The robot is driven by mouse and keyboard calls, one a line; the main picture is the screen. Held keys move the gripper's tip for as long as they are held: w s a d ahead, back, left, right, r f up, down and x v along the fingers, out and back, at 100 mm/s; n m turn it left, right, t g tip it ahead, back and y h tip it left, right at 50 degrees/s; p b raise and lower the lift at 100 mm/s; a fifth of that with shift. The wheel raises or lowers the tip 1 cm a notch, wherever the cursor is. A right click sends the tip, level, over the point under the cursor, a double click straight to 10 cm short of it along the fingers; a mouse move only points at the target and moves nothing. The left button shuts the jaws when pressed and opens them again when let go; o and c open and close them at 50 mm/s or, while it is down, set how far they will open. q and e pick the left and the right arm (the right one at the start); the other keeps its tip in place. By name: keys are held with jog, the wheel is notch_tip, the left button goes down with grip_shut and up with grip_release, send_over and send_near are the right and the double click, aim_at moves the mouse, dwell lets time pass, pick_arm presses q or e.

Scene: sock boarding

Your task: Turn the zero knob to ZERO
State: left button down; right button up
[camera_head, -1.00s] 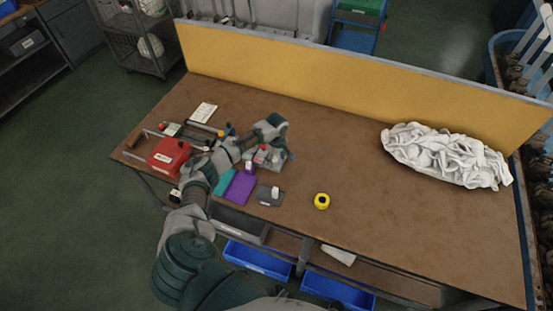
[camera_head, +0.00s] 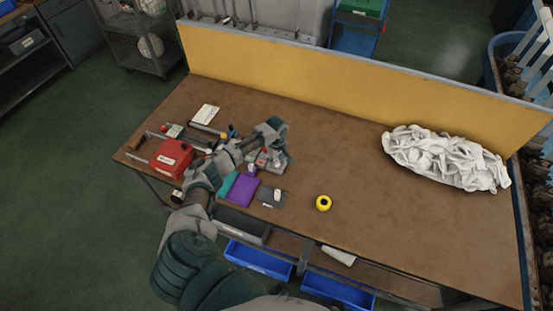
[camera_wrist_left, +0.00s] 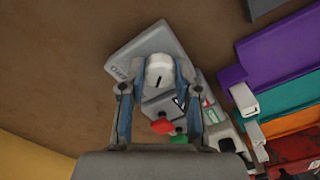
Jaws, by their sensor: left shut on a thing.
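The zero knob (camera_wrist_left: 159,70) is a white round knob with a black mark, on a grey device (camera_wrist_left: 175,40) in the left wrist view. My left gripper (camera_wrist_left: 160,68) is shut on the knob, with one finger on each side of it. The black mark points toward the bottom of that view. Small dark lettering shows at the device's left corner but is too small to read surely. In the head view the device (camera_head: 275,166) stands partly under my left gripper (camera_head: 268,153), and the knob cannot be made out there. My right gripper is not in view.
A red box (camera_head: 171,158) and several tools lie to the left. Purple (camera_head: 243,190) and teal pieces and a small grey item (camera_head: 270,197) lie in front of the device. A yellow roll (camera_head: 323,203) and a white cloth pile (camera_head: 445,158) are to the right. The middle right of the table is clear.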

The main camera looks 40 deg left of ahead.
pick_arm(q)
jog(key=m+p, duration=0.1)
jog(key=p, duration=0.1)
jog(key=m+p, duration=0.1)
jog(key=p, duration=0.1)
jog(key=shift+r, duration=0.3)
jog(key=shift+m+p, duration=0.45)
jog(key=shift+m, duration=0.05)
jog(key=shift+f+m+p, duration=0.2)
jog(key=shift+m+p, duration=0.2)
jog(key=shift+m, duration=0.5)
jog(key=m, duration=0.2)
jog(key=shift+a+m+p, duration=0.1)
jog(key=shift+m+p, duration=0.3)
jog(key=m, duration=0.2)
jog(key=shift+m, duration=0.4)
jog(key=m, duration=0.4)
jog(key=shift+p, duration=0.4)
jog(key=shift+w+m, duration=0.1)
jog(key=shift+m, duration=1.2)
